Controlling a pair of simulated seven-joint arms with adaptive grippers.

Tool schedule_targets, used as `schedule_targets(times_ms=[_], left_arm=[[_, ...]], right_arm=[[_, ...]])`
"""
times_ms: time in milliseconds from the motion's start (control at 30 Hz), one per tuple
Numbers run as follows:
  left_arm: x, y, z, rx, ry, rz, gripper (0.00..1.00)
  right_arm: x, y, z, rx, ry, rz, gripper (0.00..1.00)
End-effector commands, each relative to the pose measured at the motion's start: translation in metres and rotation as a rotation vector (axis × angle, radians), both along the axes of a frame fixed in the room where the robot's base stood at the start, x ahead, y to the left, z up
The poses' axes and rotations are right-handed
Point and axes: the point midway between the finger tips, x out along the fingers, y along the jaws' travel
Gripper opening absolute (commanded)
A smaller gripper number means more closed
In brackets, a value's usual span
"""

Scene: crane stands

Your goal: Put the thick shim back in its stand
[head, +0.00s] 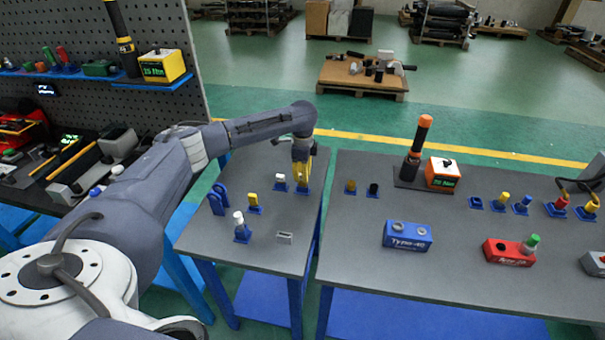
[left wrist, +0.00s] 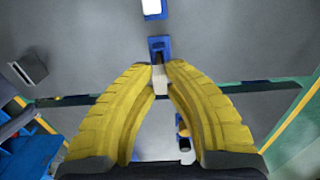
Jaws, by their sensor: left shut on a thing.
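My left gripper (head: 302,176) is over the far right part of the small left table, pointing down. In the left wrist view its yellow fingers (left wrist: 160,82) are shut on a small pale grey-white block, the thick shim (left wrist: 160,76). A blue stand (left wrist: 159,43) with a dark opening lies just beyond the fingertips, close to the shim. I cannot tell whether they touch. In the head view a blue stand (head: 302,190) shows beneath the fingers, and the shim is hidden by them. My right gripper is not in view.
Nearby on the same table are blue stands with a white-topped piece (head: 281,180), a yellow piece (head: 254,200) and a white piece (head: 240,222), a blue holder (head: 217,200) and a grey slotted block (head: 285,238). The right table holds a blue box (head: 407,236) and a red box (head: 507,253).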

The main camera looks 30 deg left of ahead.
Motion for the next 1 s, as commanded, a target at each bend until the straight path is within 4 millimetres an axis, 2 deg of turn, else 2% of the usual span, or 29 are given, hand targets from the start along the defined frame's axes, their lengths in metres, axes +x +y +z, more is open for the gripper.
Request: schedule_targets(times_ms=[533, 567, 733, 1000], left_arm=[[0.0, 0.0, -0.018, 0.0, 0.0, 0.001, 0.0], [0.0, 0.0, -0.018, 0.0, 0.0, 0.0, 0.14], [0.0, 0.0, -0.018, 0.0, 0.0, 0.0, 0.34], [0.0, 0.0, -0.018, 0.0, 0.0, 0.0, 0.36]], right_arm=[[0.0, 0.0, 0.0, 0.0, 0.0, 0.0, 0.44], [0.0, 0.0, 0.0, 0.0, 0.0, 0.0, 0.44], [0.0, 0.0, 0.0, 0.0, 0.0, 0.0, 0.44], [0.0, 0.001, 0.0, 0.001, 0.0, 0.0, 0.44]])
